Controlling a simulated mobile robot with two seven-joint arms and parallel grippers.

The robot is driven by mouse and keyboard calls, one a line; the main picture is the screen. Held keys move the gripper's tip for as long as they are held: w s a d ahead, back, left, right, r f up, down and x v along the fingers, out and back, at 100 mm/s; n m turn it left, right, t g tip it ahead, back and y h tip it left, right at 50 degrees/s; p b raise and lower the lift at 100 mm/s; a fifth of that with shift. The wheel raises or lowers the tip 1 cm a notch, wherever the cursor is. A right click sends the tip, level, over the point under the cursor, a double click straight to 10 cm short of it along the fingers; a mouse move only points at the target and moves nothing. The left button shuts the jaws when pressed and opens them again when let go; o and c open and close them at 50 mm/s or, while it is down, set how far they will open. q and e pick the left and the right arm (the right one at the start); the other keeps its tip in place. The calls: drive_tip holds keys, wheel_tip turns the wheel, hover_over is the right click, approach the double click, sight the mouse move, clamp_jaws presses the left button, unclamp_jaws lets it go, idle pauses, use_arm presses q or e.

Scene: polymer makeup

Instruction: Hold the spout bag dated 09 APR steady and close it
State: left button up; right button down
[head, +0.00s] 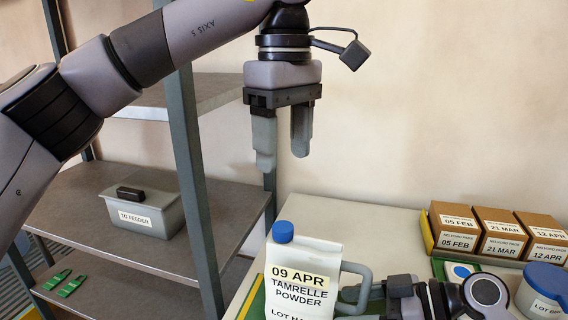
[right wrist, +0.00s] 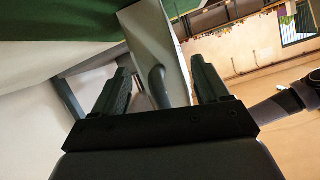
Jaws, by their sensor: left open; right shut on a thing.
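The spout bag dated 09 APR (head: 302,285) stands upright at the front of the table, white with a printed label. A blue cap (head: 283,231) sits on its spout at the top left; I cannot tell how tight it is. A grey handle (head: 363,281) is on the bag's right side. My left gripper (head: 282,155) is open and empty, pointing down above the cap and well apart from it. My right gripper (right wrist: 163,80) is shut on the handle, which shows between its fingers in the right wrist view (right wrist: 158,82). The bag's lower part is cut off.
Several brown dated boxes (head: 497,232) stand in a yellow-edged tray at the back right. A blue-lidded tub (head: 543,290) is at the right edge. A shelf rack (head: 150,205) at left holds a grey bin (head: 145,211) and green clips (head: 64,283). The air around the cap is clear.

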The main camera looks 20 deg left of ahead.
drive_tip(key=shift+s+f, duration=0.1)
drive_tip(key=shift+f, duration=0.15)
unclamp_jaws()
drive_tip(key=shift+r, duration=0.1)
drive_tip(key=shift+d+r, duration=0.15)
drive_tip(key=shift+d, duration=0.15)
drive_tip(key=v, duration=0.6)
drive_tip(key=shift+d, duration=0.2)
